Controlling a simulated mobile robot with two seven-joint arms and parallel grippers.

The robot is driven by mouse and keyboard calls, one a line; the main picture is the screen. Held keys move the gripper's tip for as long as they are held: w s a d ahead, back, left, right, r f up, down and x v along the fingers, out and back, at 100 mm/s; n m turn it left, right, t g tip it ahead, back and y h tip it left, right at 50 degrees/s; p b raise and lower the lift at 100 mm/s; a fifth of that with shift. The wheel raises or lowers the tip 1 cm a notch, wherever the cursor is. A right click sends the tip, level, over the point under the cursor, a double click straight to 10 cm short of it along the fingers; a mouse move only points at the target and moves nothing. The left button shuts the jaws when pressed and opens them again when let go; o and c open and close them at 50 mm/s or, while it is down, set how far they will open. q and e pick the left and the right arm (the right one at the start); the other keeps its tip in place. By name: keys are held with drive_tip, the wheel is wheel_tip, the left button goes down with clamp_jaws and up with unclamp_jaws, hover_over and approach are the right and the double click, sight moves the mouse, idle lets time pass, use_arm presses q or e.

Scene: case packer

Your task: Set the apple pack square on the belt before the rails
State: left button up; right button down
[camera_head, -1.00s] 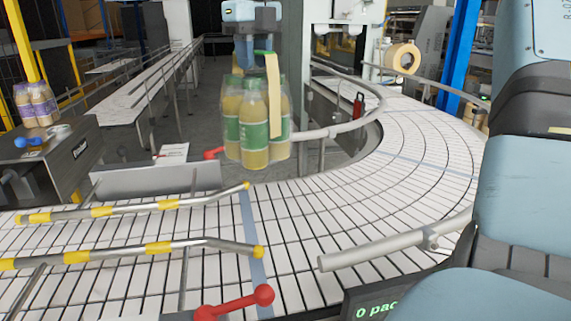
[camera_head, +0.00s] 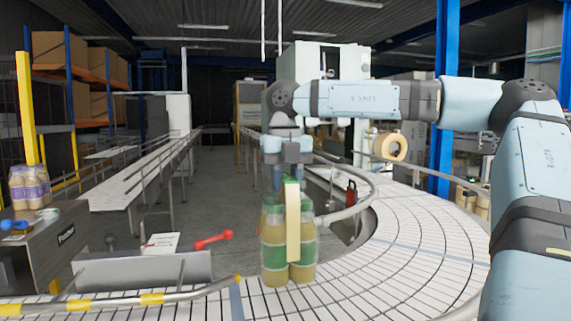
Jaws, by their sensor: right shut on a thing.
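The apple pack (camera_head: 273,255) is a wrapped group of yellowish juice bottles with green labels and a tan strip on its near side. It is upright in the middle of the head view. My right gripper (camera_head: 290,182) comes down from above and is shut on the pack's top. The pack's foot shows against the white slatted belt (camera_head: 400,262); I cannot tell whether it touches. The rails have yellow bands, and one rail (camera_head: 110,303) shows at lower left, left of the pack. My left gripper is out of view.
A purple-labelled pack (camera_head: 30,187) stands on a grey machine (camera_head: 70,240) at left. A red-knobbed lever (camera_head: 213,240) stands behind the rail. A curved side rail (camera_head: 345,210) runs behind the pack. The belt to the right is clear.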

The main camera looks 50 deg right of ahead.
sight(286, 246)
wheel_tip(286, 246, down, 10)
drive_tip(key=shift+f+p, duration=0.25)
drive_tip(key=shift+p, duration=0.2)
drive_tip(key=shift+d+f, duration=0.1)
drive_tip(key=shift+f, duration=1.7)
drive_tip(key=c, duration=0.8)
unclamp_jaws()
drive_tip(key=shift+c, duration=0.2)
